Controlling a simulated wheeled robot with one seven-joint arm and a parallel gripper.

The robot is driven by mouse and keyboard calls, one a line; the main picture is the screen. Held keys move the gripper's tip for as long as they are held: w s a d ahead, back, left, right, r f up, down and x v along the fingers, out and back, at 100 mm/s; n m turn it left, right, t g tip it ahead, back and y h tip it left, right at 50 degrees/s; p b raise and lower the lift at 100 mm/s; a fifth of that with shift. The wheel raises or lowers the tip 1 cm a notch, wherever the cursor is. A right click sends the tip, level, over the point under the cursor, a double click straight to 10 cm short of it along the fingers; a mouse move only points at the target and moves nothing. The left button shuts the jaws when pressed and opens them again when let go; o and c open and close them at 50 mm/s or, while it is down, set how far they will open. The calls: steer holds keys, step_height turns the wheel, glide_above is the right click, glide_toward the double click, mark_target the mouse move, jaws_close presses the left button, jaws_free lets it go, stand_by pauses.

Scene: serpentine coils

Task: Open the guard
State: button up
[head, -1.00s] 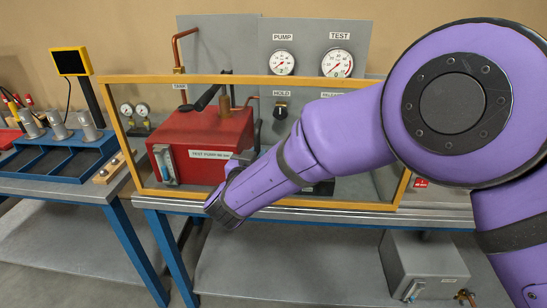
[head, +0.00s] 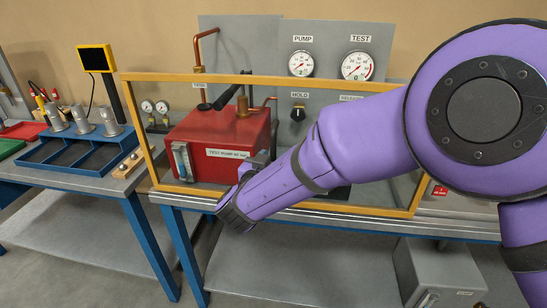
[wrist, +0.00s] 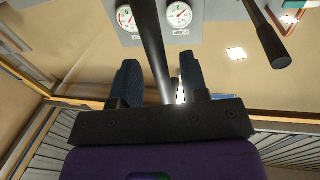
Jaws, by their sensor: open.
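The guard (head: 150,128) is a clear panel in a yellow frame, standing upright in front of the red test pump (head: 195,125) on the bench. It looks closed. My purple arm crosses in front of its lower right part in the head view and hides some of its frame. My gripper (wrist: 158,82) shows in the wrist view with its two dark fingers apart. A dark round bar (wrist: 150,45) runs between the fingers; I cannot tell whether they touch it or whether it belongs to the guard. My fingers are hidden in the head view.
Behind the guard are a black pump lever (head: 232,91), a copper pipe (head: 197,50) and two gauges, PUMP (head: 301,64) and TEST (head: 357,66). A blue rack (head: 75,150) with metal cylinders stands on the left bench. A grey box (head: 440,275) sits below.

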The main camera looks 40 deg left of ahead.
steer(key=v, duration=0.9)
steer(key=shift+s, duration=0.2)
steer(key=shift+r, duration=0.1)
